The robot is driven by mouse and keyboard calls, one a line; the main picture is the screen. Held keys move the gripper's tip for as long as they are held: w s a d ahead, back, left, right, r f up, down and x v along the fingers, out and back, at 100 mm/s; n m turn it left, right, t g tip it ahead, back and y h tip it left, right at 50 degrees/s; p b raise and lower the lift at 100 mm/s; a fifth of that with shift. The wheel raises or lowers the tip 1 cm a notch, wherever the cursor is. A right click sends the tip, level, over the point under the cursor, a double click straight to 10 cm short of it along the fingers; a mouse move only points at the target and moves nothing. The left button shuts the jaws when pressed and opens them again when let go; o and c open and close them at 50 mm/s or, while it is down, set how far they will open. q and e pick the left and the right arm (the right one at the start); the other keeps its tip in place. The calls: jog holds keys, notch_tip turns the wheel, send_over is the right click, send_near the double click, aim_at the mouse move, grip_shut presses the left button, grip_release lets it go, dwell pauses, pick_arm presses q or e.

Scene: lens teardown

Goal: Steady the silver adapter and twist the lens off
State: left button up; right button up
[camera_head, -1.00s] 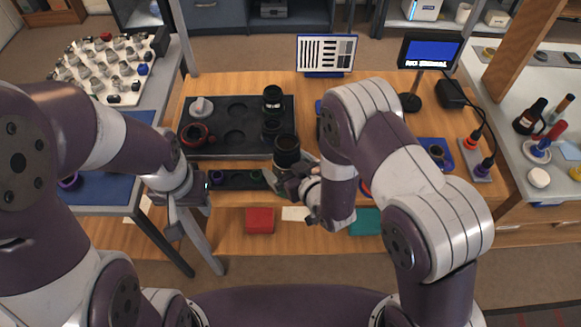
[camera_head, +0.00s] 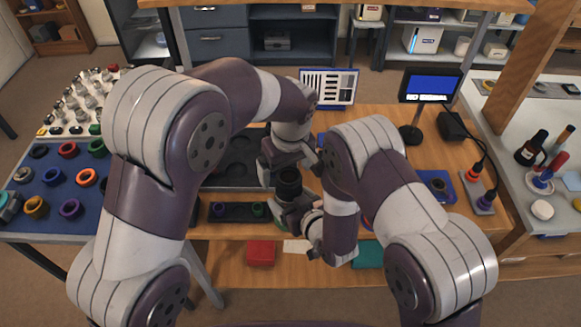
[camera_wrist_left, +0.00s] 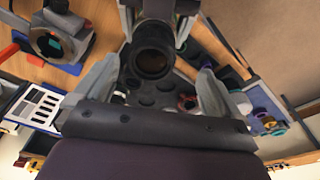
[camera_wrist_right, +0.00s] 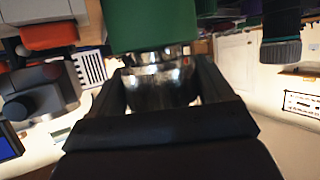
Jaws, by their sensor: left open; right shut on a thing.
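The lens (camera_head: 289,181) is a dark, upright barrel near the front edge of the bench. It shows from above in the left wrist view (camera_wrist_left: 153,58), its round opening facing the camera. My left gripper (camera_head: 288,165) is above and around the lens top, its open fingers on either side, with gaps between. The silver adapter (camera_wrist_right: 160,86) shows between the fingers of my right gripper (camera_wrist_right: 165,95), which is shut on it. A green body (camera_wrist_right: 150,22) adjoins the adapter in that view. In the head view my right gripper (camera_head: 297,212) hides the adapter.
A dark tray with round recesses (camera_head: 228,172) lies behind, partly hidden by my left arm. A narrow dark holder (camera_head: 238,212) lies in front. A screen on a stand (camera_head: 430,85) and a tool card (camera_head: 328,88) stand at the back. A blue mat with coloured rings (camera_head: 110,160) is at left.

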aim_at(289, 175)
pick_arm(q)
jog(key=f, duration=0.5)
jog(key=w+f, duration=0.1)
jog(key=f, duration=0.1)
jog(key=shift+w+d+f, duration=0.1)
jog(key=shift+d+f, duration=0.1)
jog(key=c, duration=1.2)
jog(key=n, duration=0.5)
jog(key=shift+y, duration=0.3)
jog(key=shift+c, duration=0.2)
jog(key=shift+n+g, duration=0.5)
jog(key=shift+n, duration=1.6)
jog(key=shift+r, duration=0.1)
jog(key=shift+r, duration=0.55)
jog(key=shift+r, duration=0.35)
